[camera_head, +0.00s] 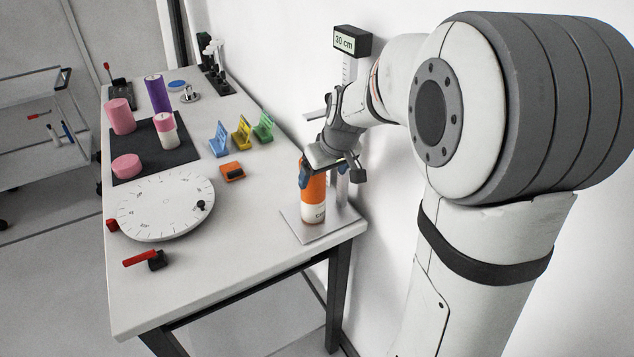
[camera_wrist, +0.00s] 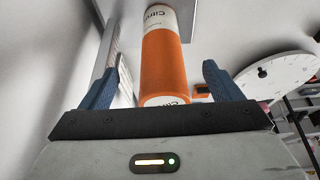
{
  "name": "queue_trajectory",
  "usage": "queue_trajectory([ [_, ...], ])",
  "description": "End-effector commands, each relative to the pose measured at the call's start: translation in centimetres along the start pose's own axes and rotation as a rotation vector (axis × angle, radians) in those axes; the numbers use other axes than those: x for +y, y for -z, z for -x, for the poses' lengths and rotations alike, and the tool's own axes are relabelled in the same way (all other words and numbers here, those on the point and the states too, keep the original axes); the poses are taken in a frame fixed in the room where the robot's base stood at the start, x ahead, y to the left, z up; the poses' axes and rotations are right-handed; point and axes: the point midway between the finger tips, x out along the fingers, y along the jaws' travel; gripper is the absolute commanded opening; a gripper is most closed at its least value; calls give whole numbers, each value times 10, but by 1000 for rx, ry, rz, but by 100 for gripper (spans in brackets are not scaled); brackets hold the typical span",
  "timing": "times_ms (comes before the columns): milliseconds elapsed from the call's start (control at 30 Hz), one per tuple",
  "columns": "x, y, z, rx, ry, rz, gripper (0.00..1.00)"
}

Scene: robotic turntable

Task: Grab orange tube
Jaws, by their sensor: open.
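The orange tube (camera_head: 313,199) stands upright on a flat metal plate (camera_head: 292,223) at the table's front right corner. It is orange with a white labelled band. My gripper (camera_head: 325,176) is at the tube's upper part, and its near finger covers some of the tube. In the wrist view the orange tube (camera_wrist: 164,63) lies between the two blue fingers of my gripper (camera_wrist: 160,85). Both fingers stand apart from it, with a gap on each side. The gripper is open.
A height gauge marked 30 cm (camera_head: 352,42) stands right behind the tube, close to the wall. A white round dial (camera_head: 160,208), an orange block (camera_head: 232,171) and a red-handled clamp (camera_head: 146,259) are to the left. Coloured stands (camera_head: 241,133) are behind. The table's front middle is clear.

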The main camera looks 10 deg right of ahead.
Motion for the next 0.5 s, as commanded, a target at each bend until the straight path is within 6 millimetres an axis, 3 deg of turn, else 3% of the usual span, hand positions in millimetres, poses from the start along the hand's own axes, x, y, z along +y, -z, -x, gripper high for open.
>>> queue_trajectory([
  [400, -1, 48, -18, -2, 1, 3, 85],
  [500, -1, 47, -27, -2, 0, 0, 85],
])
